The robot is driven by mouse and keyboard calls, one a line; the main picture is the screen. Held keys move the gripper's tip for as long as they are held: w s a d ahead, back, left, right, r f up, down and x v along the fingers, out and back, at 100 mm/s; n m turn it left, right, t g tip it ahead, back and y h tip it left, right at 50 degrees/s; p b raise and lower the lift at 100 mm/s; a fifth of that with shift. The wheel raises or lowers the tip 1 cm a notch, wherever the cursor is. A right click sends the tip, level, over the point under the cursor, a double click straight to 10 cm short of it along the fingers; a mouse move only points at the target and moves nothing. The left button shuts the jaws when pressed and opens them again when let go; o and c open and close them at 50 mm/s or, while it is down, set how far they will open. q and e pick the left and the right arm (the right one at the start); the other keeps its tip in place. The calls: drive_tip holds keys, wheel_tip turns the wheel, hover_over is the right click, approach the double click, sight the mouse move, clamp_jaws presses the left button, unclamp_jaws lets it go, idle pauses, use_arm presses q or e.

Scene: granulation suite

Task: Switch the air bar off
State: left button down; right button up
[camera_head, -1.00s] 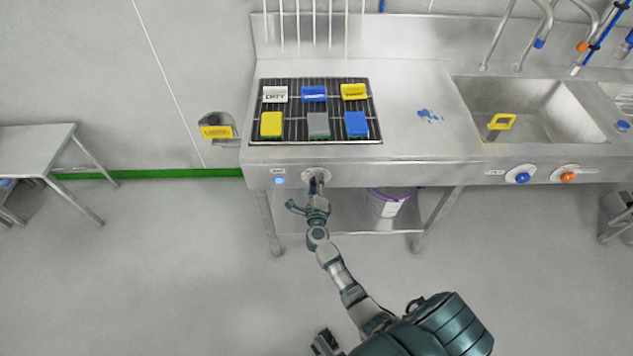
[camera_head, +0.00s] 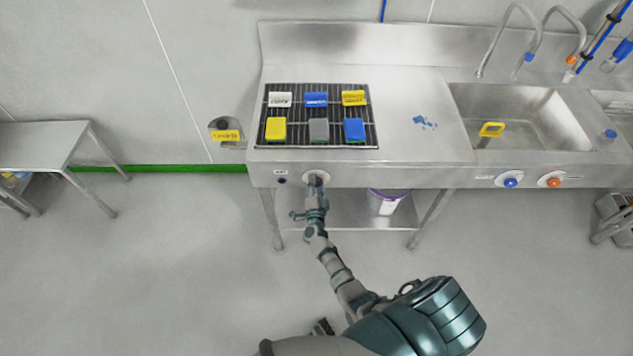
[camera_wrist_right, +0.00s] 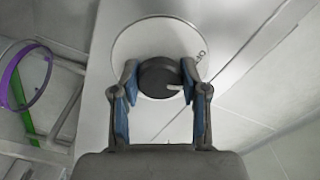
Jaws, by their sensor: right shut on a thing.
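A dark round knob (camera_wrist_right: 158,72) with a white pointer mark sits on a pale round plate in the right wrist view; the mark points to the right. My right gripper (camera_wrist_right: 160,88) is shut on the knob, one finger on each side. In the head view my right gripper (camera_head: 316,190) reaches the same round plate (camera_head: 324,174) on the bench front and hides most of the knob. The small indicator (camera_head: 282,181) left of it is dark. No white streaks show above the bench. I cannot make out my left gripper.
The steel bench (camera_head: 420,155) holds a black grate (camera_head: 336,105) with several coloured blocks. A sink (camera_head: 550,118) is at the right, with a blue knob (camera_head: 511,181) and an orange knob (camera_head: 550,180) below. A bucket (camera_head: 386,202) stands underneath. The front floor is clear.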

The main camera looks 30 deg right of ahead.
drive_tip(key=n+p, duration=0.1)
drive_tip(key=n, duration=0.1)
drive_tip(key=shift+s+f+n, duration=0.1)
drive_tip(key=shift+n, duration=0.2)
use_arm(q)
drive_tip(key=shift+s+a+r+p, duration=0.15)
drive_tip(key=shift+s, duration=0.5)
drive_tip(key=shift+s+a+r+p, duration=0.1)
drive_tip(key=shift+s+a+p, duration=0.1)
drive_tip(key=shift+s, duration=0.4)
drive_tip(key=shift+s+a+r+p, duration=0.1)
drive_tip(key=shift+s+r+p, duration=0.05)
drive_tip(key=shift+s, duration=0.5)
use_arm(e)
drive_tip(key=shift+f+n, duration=0.1)
drive_tip(key=shift+n, duration=1)
drive_tip(key=o, duration=1)
drive_tip(key=shift+o, duration=0.7)
drive_tip(key=v, duration=1.1)
drive_tip(key=shift+s+a, duration=0.2)
drive_tip(key=shift+s, duration=0.15)
